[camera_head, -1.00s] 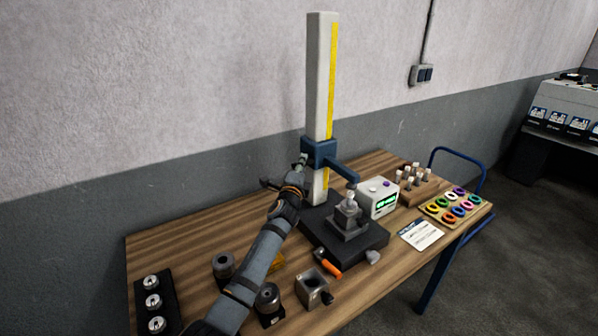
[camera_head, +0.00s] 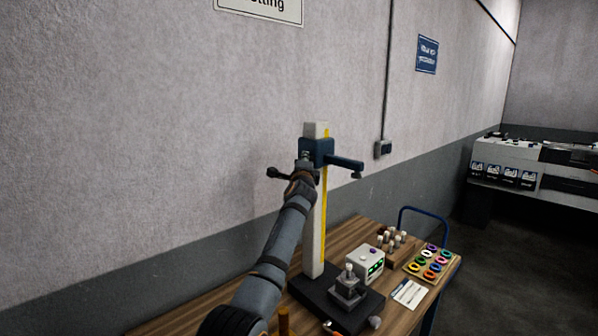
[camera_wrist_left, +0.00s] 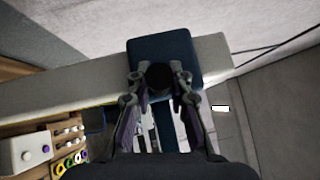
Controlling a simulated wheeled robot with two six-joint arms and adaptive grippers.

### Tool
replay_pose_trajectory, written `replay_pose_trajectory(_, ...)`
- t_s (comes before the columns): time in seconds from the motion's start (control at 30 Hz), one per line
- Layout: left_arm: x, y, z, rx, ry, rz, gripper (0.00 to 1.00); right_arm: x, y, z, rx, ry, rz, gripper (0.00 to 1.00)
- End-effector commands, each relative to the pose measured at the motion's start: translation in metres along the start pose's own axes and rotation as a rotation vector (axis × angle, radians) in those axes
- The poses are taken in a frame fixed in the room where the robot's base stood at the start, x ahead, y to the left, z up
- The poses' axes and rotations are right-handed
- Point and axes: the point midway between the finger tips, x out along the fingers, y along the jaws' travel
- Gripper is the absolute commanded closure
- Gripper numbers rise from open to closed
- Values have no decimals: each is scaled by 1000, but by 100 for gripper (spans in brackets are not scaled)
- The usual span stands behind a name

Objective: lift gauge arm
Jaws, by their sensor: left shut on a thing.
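The height gauge's white column (camera_head: 313,240) with a yellow scale stands upright on a dark base (camera_head: 320,300). Its blue gauge arm (camera_head: 345,163) is a carriage near the column's top, with a bar reaching right. My left gripper (camera_head: 306,162) is at the carriage's front left. In the left wrist view my left gripper (camera_wrist_left: 160,80) has its fingers on both sides of a dark round knob (camera_wrist_left: 159,76) on the blue carriage (camera_wrist_left: 180,48), shut on it. A grey fixture with a small part (camera_head: 349,283) stands on the base, well below the arm. My right gripper is not in view.
A white card (camera_head: 409,292) lies in front. The wall is close behind the column.

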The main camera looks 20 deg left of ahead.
Motion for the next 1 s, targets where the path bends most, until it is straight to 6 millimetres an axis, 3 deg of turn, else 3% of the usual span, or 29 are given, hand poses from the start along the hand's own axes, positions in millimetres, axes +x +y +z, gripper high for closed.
replay_pose_trajectory(0.03, 2, -18, 3, 2, -2, -5, 100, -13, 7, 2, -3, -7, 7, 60)
replay_pose_trajectory(0.2, 4, -33, 5, 0, -1, -4, 100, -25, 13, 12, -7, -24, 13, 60)
replay_pose_trajectory(0.7, 5, -41, 6, 0, 0, -10, 100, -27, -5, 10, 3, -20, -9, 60)
replay_pose_trajectory(0.73, 5, -41, 6, 0, 0, -10, 80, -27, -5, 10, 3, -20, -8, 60)
replay_pose_trajectory(0.9, 5, -40, 6, 0, 0, -9, 57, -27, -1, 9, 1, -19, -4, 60)
replay_pose_trajectory(1.0, 5, -38, 6, 0, 0, -6, 57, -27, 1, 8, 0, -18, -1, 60)
